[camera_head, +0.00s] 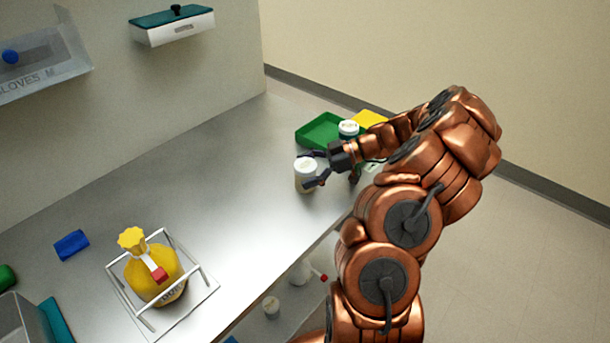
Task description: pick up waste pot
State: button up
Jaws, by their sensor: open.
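A small white lidded pot (304,178), which I take for the waste pot, stands upright on the steel bench near its right end. Its label is too small to read. My gripper (314,168) reaches in from the right and is open, with one dark finger at the pot's far side and the other at its near side. I cannot tell whether the fingers touch it. A second white-lidded pot (348,128) stands just behind my gripper by the green tray, partly hidden by my arm.
A green tray (312,134) and a yellow item (371,118) lie at the bench's far end. A yellow bag in a white wire frame (205,279) stands at front left, near a blue block (71,245). The bench's middle is clear.

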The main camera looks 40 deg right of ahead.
jog(key=shift+c, duration=0.3)
jog(key=c, duration=1.3)
